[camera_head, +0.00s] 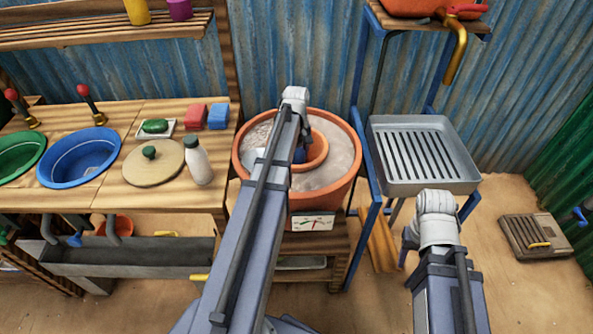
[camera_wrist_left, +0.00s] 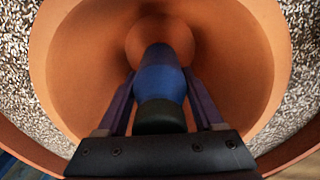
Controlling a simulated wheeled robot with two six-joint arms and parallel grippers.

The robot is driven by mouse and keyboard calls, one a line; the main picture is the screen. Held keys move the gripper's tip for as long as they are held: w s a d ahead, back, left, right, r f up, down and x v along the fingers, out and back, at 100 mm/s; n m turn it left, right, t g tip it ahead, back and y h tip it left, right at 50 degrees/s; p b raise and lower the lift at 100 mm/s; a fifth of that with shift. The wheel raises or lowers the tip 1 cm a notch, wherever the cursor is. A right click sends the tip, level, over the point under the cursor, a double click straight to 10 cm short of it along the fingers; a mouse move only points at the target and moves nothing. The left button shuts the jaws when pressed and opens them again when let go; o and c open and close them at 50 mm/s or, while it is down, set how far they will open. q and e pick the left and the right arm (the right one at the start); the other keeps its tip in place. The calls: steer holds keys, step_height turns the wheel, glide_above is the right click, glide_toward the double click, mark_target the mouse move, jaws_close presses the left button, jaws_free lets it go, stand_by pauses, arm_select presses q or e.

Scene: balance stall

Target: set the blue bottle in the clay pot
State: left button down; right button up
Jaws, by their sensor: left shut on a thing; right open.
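The blue bottle (camera_wrist_left: 158,80) is upright or nearly so between the fingers of my left gripper (camera_wrist_left: 160,98), which is shut on it. Its dark end faces the wrist camera. The bottle is inside the mouth of the orange-brown clay pot (camera_wrist_left: 85,70), and its far end points at the pot's floor; I cannot tell whether it touches. In the head view the clay pot (camera_head: 320,152) sits in the middle of a larger tub, and my left arm hides most of the bottle (camera_head: 299,155). My right gripper (camera_head: 408,245) is open, mostly hidden by its own wrist, over the floor.
Grainy sand fills the large clay tub (camera_head: 347,175) around the pot. A dial (camera_head: 311,223) shows below it. A wooden counter at left holds a white bottle (camera_head: 198,162), a round lid (camera_head: 153,165) and a blue basin (camera_head: 80,158). A slatted metal tray (camera_head: 465,180) stands at right.

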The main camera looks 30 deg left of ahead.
mark_target(297, 163)
arm_select(q)
steer(key=shift+f, duration=0.1)
step_height(297, 163, down, 4)
steer(key=b, duration=0.3)
steer(key=shift+r, duration=0.2)
steer(key=shift+f+b, duration=0.15)
steer(key=shift+b, duration=0.25)
steer(key=shift+c, duration=0.2)
jaws_free()
step_height(297, 163, up, 12)
steer(key=p, duration=1.2)
steer(key=shift+r, duration=0.2)
